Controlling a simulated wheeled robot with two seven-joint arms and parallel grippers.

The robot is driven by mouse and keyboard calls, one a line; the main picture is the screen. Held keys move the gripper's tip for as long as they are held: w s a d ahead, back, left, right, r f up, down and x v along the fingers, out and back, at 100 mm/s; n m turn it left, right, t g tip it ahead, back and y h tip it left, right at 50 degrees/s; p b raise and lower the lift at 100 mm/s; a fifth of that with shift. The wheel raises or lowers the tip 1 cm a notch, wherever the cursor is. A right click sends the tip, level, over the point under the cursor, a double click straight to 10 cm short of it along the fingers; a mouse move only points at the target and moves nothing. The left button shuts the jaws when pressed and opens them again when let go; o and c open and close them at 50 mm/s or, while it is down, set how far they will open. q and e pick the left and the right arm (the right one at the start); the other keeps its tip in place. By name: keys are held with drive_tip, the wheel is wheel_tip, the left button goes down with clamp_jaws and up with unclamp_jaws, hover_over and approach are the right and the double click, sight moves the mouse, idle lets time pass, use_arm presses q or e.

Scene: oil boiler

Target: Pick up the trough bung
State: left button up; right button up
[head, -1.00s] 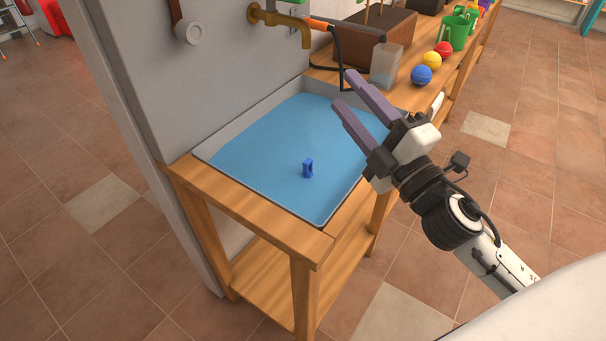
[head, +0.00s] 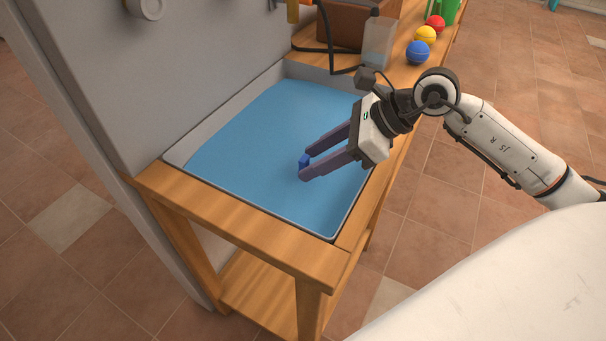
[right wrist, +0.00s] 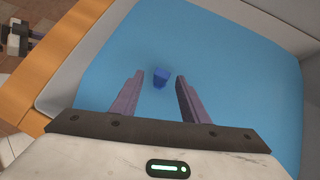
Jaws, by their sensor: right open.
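The trough bung (head: 304,160) is a small blue piece standing out of the blue water in the trough. In the head view it is partly hidden by my right gripper (head: 303,168). In the right wrist view the bung (right wrist: 160,78) shows between and slightly beyond the open fingertips (right wrist: 160,76), and I see no finger clearly touching it. The right gripper is open, with its purple fingers reaching down into the trough from the right. The trough (head: 181,153) has a grey rim and sits in a wooden bench.
The wooden bench edge (head: 240,228) runs along the front, and a grey wall (head: 190,70) stands at the left. A clear beaker (head: 378,45) and blue, yellow and red balls (head: 418,52) stand on the bench behind the trough. The water around the bung is otherwise clear.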

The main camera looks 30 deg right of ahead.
drive_tip(key=x, duration=0.6)
drive_tip(key=shift+w+a+p, duration=0.25)
drive_tip(key=shift+w+p, duration=0.05)
drive_tip(key=shift+w, duration=0.05)
drive_tip(key=shift+c, duration=0.3)
clamp_jaws()
